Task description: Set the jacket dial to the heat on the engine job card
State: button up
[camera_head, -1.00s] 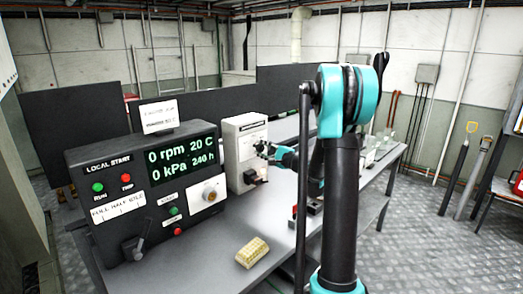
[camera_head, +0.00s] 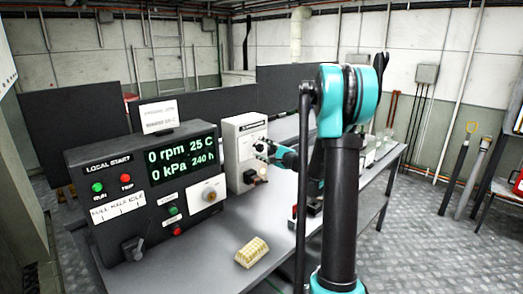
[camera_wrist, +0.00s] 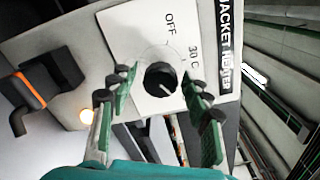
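The jacket heater box (camera_head: 243,136) is a white box on the bench, right of the control panel. Its dial (camera_wrist: 160,78) is a black knob with a white pointer line, on a white plate marked OFF and 30 C; the pointer aims to the lower right in the wrist view, past 30 C. My gripper (camera_wrist: 160,88) is open, with one finger on each side of the dial and gaps visible. It also shows against the box in the head view (camera_head: 262,148). The job card (camera_head: 159,115) stands above the panel; its heat figure is too small to read surely.
The dark control panel (camera_head: 130,195) reads 0 rpm, 25 C, 0 kPa, 240 h. A yellowish block (camera_head: 252,251) lies on the bench (camera_head: 215,245). An amber lamp (camera_wrist: 86,116) glows on the heater box, near a black and orange lever (camera_wrist: 22,100).

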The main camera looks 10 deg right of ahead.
jog(key=shift+d, duration=0.1)
jog(key=v, duration=1.2)
jog(key=shift+s, duration=0.1)
